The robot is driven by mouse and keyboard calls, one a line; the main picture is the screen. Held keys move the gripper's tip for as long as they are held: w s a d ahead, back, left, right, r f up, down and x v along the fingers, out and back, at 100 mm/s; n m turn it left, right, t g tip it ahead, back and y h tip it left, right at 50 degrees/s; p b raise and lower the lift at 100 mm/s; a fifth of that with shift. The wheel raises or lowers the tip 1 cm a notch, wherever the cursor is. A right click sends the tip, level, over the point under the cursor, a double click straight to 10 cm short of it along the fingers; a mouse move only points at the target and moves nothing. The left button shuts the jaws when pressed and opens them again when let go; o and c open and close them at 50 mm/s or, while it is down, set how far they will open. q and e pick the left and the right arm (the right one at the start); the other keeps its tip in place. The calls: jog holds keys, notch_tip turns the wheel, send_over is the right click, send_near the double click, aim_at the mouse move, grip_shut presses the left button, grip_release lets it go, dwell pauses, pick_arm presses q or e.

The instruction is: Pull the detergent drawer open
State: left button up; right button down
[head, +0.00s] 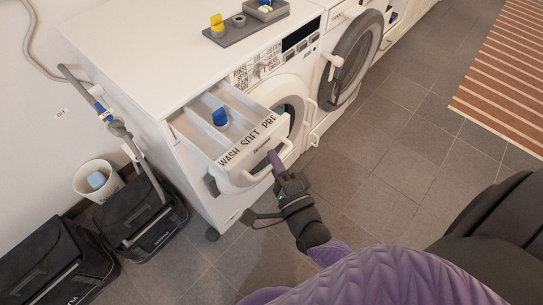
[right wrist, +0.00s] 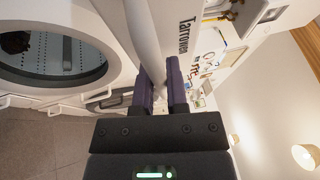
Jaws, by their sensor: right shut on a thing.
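The detergent drawer (head: 228,140) sticks out of the front of the white washing machine (head: 150,50), well open, with its compartments showing and "WASH SOFT PRE" on its front edge. A blue piece (head: 220,117) sits in it. A white bar handle (head: 262,172) curves along the drawer's front; it also shows in the right wrist view (right wrist: 143,35). My right gripper (head: 274,160) is shut on this handle, and its purple fingers (right wrist: 161,88) lie on either side of the bar in the right wrist view. My left gripper is not in view.
A grey tray (head: 245,27) with a yellow-topped item stands on the machine. A second machine's round door (head: 350,60) hangs open at right. Black boxes (head: 140,212) and a white bucket (head: 98,180) stand at left. Tiled floor (head: 380,150) is free in front.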

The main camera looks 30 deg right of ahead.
jog(key=c, duration=0.6)
grip_release()
jog(key=shift+c, duration=0.2)
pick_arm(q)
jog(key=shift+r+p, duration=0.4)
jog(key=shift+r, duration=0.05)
pick_arm(e)
jog(key=s+f, duration=0.1)
jog(key=s, duration=0.8)
jog(key=shift+s+a+f, duration=0.25)
jog(key=shift+s+f, duration=0.1)
jog(key=shift+s, duration=0.05)
